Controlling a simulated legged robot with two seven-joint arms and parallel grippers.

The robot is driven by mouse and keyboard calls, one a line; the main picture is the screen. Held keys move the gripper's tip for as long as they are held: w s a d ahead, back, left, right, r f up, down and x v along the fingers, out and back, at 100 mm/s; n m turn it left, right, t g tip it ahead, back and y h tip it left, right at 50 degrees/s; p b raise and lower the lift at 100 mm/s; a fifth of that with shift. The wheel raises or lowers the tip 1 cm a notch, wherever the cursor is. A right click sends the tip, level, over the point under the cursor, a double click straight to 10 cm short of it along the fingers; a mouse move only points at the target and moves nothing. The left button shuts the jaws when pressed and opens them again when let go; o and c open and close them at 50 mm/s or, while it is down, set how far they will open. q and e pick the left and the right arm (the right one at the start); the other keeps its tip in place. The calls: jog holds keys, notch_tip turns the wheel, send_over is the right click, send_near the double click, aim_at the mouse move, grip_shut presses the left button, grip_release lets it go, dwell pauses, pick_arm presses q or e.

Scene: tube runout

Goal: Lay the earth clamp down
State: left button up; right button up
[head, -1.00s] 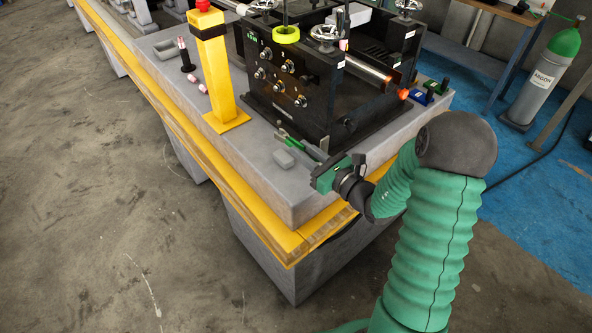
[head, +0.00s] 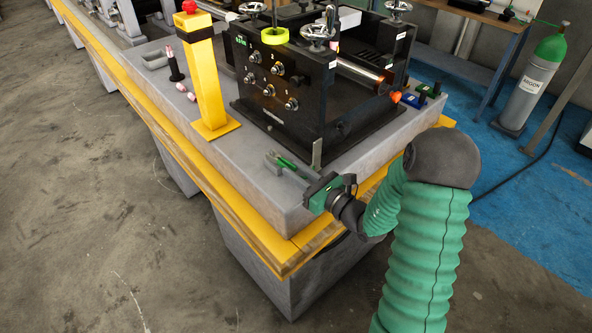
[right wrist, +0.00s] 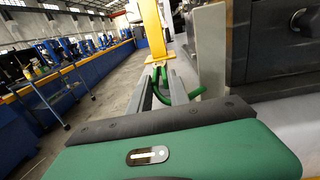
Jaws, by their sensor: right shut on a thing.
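The earth clamp (head: 286,162) is green and grey, low over the grey bench top near its front corner. In the right wrist view the clamp (right wrist: 158,74) shows between the far ends of my two grey fingers, with a curved green part to the right. My right gripper (head: 300,174) is shut on it, its green body coming in from the right. I cannot tell whether the clamp touches the surface under it. The small grey block seen earlier is now covered by the clamp or hidden. My left gripper is not in view.
A black machine (head: 285,80) with knobs stands just behind the clamp. A yellow post (head: 207,80) with a red button stands to the left. The bench's yellow edge (head: 250,232) runs along the front. Bare bench top lies left of the clamp.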

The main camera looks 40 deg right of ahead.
jog(key=shift+a+r, duration=0.1)
jog(key=shift+f+b, duration=0.4)
jog(key=shift+f, duration=0.2)
jog(key=shift+f, duration=0.2)
jog(key=o, duration=0.9)
jog(key=o, duration=0.4)
jog(key=shift+o, duration=0.9)
jog(key=shift+r, duration=0.1)
